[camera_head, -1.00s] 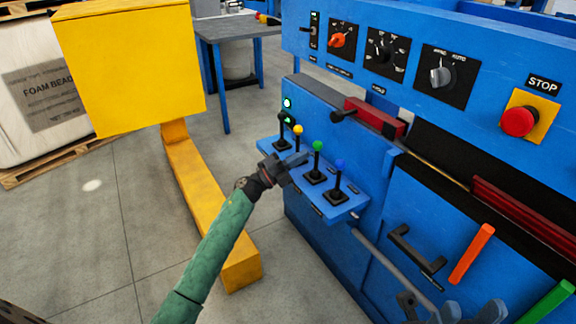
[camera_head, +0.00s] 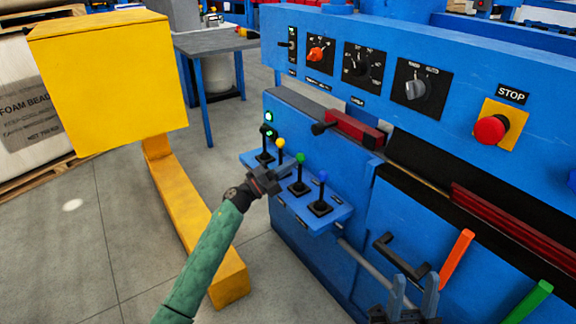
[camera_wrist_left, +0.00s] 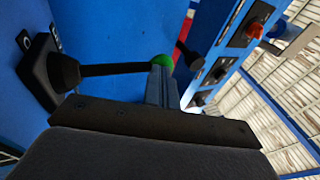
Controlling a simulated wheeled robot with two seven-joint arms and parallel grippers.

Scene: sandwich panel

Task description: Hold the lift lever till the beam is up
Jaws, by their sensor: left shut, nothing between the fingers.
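A row of levers stands on a small blue shelf (camera_head: 290,205) on the machine's front. Their knobs are black (camera_head: 265,130), yellow (camera_head: 280,143), green (camera_head: 300,158) and blue (camera_head: 322,176). The lever labels are too small to read. My left gripper (camera_head: 277,178) is shut and empty in front of the row, near the yellow and green levers. In the left wrist view its fingers (camera_wrist_left: 159,86) overlap the end of a lever just below its green knob (camera_wrist_left: 166,62); contact is unclear. My right gripper (camera_head: 414,294) is open and empty at the bottom. I cannot tell which part is the beam.
The blue panel above carries an orange knob (camera_head: 317,54), selector switches and a red stop button (camera_head: 490,130). A long dark-red bar (camera_head: 500,217) lies in the machine. A black handle (camera_head: 400,258) is beside my right gripper.

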